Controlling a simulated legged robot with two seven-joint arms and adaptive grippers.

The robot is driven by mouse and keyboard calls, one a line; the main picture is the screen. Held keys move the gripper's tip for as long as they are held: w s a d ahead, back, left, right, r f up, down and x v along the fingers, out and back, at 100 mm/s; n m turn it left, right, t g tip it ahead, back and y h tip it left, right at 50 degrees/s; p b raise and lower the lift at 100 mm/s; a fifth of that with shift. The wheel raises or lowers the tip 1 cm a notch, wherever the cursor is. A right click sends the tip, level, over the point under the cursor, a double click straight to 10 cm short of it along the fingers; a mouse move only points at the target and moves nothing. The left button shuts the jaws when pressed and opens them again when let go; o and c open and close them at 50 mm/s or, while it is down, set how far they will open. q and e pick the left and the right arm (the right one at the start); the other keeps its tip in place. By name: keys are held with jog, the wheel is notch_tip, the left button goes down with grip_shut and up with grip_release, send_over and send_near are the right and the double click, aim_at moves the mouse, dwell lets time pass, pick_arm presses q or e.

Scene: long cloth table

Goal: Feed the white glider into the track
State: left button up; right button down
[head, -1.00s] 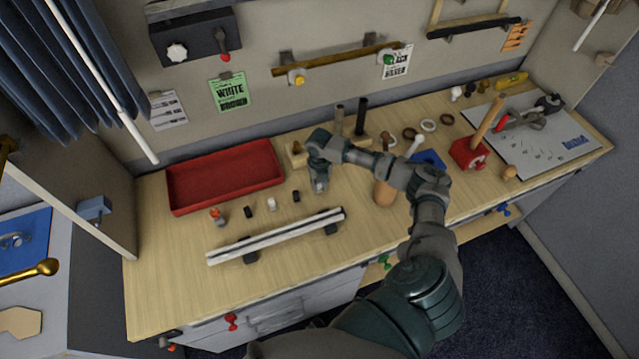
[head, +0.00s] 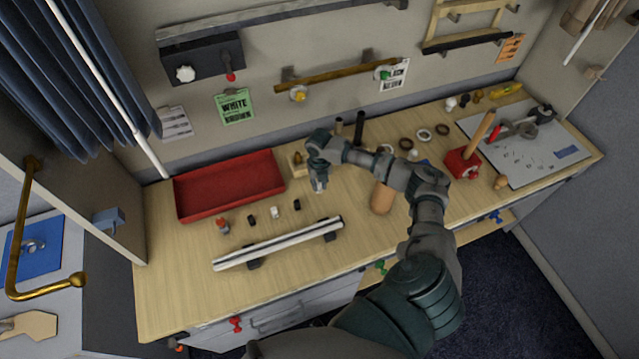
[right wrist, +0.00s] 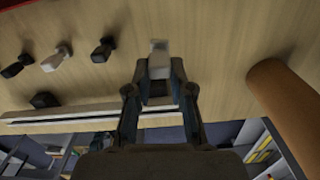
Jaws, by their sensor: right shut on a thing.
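The white track (head: 280,243) lies slantwise near the table's front edge on dark feet; its edge also shows in the right wrist view (right wrist: 60,119). My right gripper (head: 319,186) is behind the track's right end, apart from it. In the right wrist view its fingers (right wrist: 159,75) are shut on a small pale piece (right wrist: 159,47), which looks like a white glider; the fingers hide part of it. Another small white piece (head: 275,212) stands between two black ones (head: 252,220) (head: 297,204) behind the track. My left gripper is not in view.
A red tray (head: 230,187) is at the back left. A small orange-topped item (head: 222,226) stands left of the black pieces. A brown cylinder (head: 382,197) stands right of the gripper. A red block (head: 462,163) and a grey board (head: 530,145) are farther right.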

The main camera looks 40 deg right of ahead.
jog(key=shift+r+p, duration=0.3)
jog(key=shift+r, duration=0.3)
jog(key=shift+f, duration=0.1)
